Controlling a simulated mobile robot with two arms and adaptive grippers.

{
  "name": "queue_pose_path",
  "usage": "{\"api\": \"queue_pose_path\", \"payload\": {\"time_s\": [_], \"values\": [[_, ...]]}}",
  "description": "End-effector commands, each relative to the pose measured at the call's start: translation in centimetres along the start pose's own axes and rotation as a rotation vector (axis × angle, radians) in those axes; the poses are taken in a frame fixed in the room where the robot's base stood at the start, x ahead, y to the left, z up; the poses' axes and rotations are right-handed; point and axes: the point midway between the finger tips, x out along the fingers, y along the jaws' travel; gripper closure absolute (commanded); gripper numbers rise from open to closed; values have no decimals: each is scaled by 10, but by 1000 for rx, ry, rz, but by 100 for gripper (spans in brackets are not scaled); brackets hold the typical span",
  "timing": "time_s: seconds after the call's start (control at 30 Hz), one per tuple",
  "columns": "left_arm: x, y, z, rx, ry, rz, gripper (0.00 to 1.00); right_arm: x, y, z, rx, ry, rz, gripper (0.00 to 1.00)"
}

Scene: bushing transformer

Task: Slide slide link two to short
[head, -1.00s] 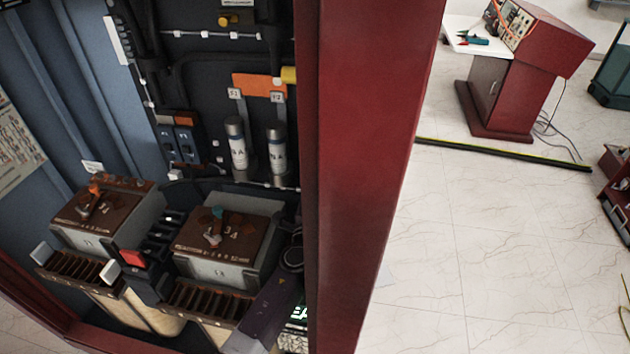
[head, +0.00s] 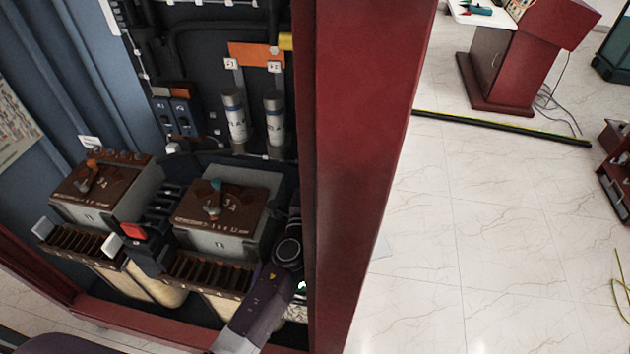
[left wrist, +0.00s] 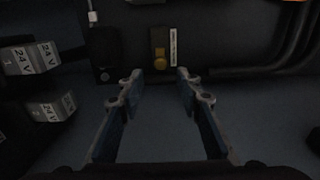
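My left gripper (left wrist: 160,78) is open and empty in the left wrist view, its two fingers spread. Beyond the fingertips is a dark panel with a brown plate (left wrist: 159,38) carrying a brass-coloured knob (left wrist: 160,62) and a vertical label too small to read. A black plate (left wrist: 105,55) is to its left. I cannot tell whether either is slide link two, or whether a finger touches anything. In the head view no part is readable as a slide link. My right gripper is not in view.
The cabinet holds two brown-topped boxes (head: 225,210) (head: 108,188) and two upright cylinders (head: 235,117) (head: 274,118). Its red post (head: 360,150) borders open tiled floor (head: 480,240).

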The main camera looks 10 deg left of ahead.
Motion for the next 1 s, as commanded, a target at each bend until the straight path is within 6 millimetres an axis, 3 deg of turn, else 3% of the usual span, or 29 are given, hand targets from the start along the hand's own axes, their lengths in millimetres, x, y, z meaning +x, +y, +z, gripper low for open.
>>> {"api": "queue_pose_path", "payload": {"time_s": [0.2, 0.4, 1.0], "values": [[-44, 1, -1, -2, 1, 2, 68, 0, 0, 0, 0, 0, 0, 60], [-65, 1, -1, -1, 1, 1, 68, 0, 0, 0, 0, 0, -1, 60], [-69, 0, -1, 0, 1, 0, 68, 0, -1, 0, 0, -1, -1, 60]]}}
